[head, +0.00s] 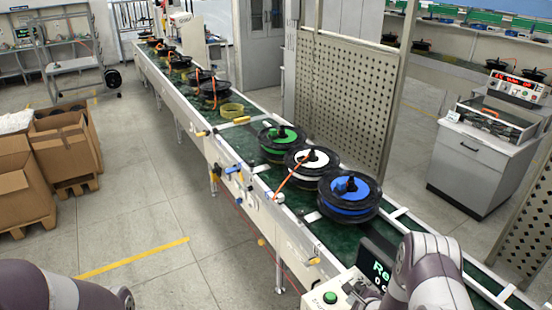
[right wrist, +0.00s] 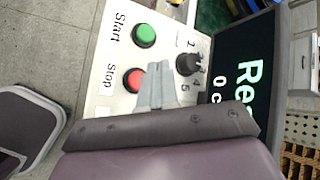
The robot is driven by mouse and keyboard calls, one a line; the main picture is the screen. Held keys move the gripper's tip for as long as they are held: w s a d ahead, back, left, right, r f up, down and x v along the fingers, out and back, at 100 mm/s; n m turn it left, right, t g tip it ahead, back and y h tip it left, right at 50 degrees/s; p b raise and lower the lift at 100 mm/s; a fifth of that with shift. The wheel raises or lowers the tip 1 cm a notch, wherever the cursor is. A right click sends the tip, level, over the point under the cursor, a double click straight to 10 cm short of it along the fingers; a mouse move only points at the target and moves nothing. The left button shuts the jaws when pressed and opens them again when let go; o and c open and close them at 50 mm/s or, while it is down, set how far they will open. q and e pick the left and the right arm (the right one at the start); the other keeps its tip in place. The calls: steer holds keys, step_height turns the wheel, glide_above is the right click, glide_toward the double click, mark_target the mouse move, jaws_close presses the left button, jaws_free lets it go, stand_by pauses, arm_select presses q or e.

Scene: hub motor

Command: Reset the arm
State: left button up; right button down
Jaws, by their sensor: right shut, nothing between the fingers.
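My right arm comes in at the bottom right of the head view. My right gripper (right wrist: 157,88) shows in the right wrist view, its two pale fingers shut together with nothing between them. The fingers are over the white control panel (right wrist: 110,60), beside the red Stop button (right wrist: 132,79) and the black knob (right wrist: 188,63); I cannot tell whether they touch it. The green Start button (right wrist: 144,36) is farther up. It also shows in the head view (head: 330,298). My left arm shows at the bottom left of the head view; its gripper is not seen.
A display (head: 378,262) with green text stands by the panel. The conveyor (head: 240,142) carries hub motors with blue (head: 348,190), white (head: 312,158) and green (head: 282,135) faces. A perforated screen (head: 345,90) stands behind. Cardboard boxes (head: 65,145) stand left; the floor between is clear.

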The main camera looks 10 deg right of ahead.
steer(key=s+f+n+g, duration=0.1)
steer(key=n, duration=0.1)
steer(key=s+f+n+g, duration=0.1)
steer(key=s+n, duration=0.1)
steer(key=s+f+n+g, duration=0.1)
steer(key=s, duration=0.1)
steer(key=shift+s+d+n, duration=0.1)
steer(key=shift+d+n, duration=0.05)
steer(key=shift+n, duration=0.25)
steer(key=s+n+g, duration=0.1)
steer(key=s+n, duration=0.1)
steer(key=s+n+g+b, duration=0.1)
steer(key=n, duration=0.1)
steer(key=shift+s+r+n+h, duration=0.1)
steer(key=shift+s+n+h, duration=0.3)
steer(key=s+n+b, duration=0.1)
steer(key=s+r+n+g+b, duration=0.1)
steer(key=n, duration=0.1)
steer(key=s+a+n+g, duration=0.1)
steer(key=shift+r+b, duration=0.25)
steer(key=shift+b, duration=0.15)
steer(key=s+a+r+n+b, duration=0.7)
steer(key=a+r+n+b, duration=0.1)
steer(key=a+n+b, duration=0.2)
steer(key=shift+a+n+g+b, duration=0.4)
steer(key=shift+a+n, duration=0.2)
steer(key=shift+a, duration=0.1)
steer(key=shift+w+d+f, duration=0.1)
